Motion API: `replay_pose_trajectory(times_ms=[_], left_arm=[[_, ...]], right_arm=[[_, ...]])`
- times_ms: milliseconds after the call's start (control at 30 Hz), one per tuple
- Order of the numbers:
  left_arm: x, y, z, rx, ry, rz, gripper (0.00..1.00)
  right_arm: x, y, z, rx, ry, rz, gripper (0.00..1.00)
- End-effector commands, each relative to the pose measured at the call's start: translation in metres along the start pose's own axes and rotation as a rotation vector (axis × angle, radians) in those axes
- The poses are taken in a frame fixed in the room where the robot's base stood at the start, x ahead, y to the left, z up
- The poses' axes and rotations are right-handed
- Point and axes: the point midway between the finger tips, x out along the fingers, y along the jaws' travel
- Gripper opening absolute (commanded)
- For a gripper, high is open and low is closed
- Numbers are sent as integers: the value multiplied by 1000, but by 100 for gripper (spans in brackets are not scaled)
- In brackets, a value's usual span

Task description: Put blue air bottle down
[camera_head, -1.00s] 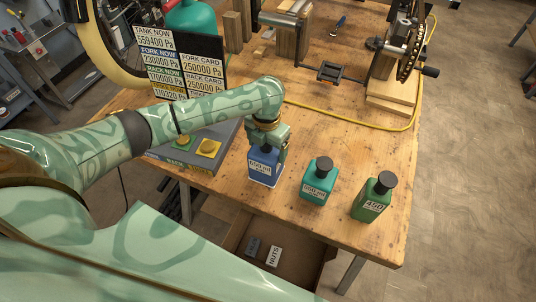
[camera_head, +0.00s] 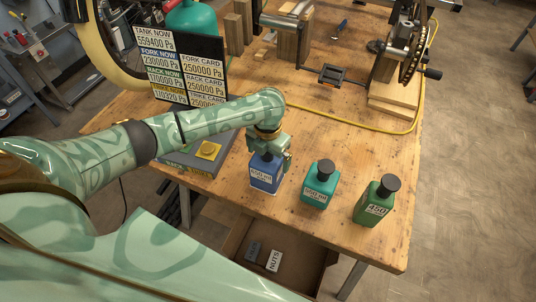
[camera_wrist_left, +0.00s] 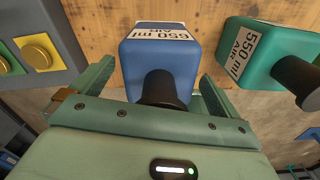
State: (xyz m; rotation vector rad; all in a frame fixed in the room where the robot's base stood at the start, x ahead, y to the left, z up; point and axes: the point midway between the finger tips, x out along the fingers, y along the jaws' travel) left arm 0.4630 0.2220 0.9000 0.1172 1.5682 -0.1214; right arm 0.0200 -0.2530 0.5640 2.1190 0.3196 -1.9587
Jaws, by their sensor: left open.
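The blue air bottle (camera_head: 265,176) stands upright on the wooden bench near its front edge, left of the teal bottle. In the left wrist view the blue bottle (camera_wrist_left: 160,65) shows its 650 ml AIR label and black cap. My left gripper (camera_head: 270,147) is right at the top of the bottle, hiding much of its cap. Its fingers (camera_wrist_left: 158,88) are spread on either side of the cap and neck, with visible gaps. My right gripper is not in view.
A teal bottle (camera_head: 318,186) and a green bottle (camera_head: 376,204) stand to the right. A control box with a yellow button (camera_head: 208,150) lies left, below a pressure display (camera_head: 180,66). An open drawer (camera_head: 290,262) is below the bench edge. The bench centre is clear.

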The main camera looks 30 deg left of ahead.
Motion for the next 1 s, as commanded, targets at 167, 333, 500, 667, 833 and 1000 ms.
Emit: replay_pose_trajectory(times_ms=[167, 333, 500, 667, 833, 1000], left_arm=[[-38, 0, 1, 1, -6, 1, 100], [-80, 0, 1, 1, -6, 0, 100], [-108, 0, 1, 1, -3, 1, 100], [-118, 0, 0, 1, -1, 0, 100], [-118, 0, 0, 1, 0, 0, 100], [-118, 0, 0, 0, 0, 0, 100]], right_arm=[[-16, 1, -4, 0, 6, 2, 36], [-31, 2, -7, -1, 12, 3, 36], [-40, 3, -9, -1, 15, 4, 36], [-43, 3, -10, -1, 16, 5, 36], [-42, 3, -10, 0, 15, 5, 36], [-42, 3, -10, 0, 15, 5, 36]])
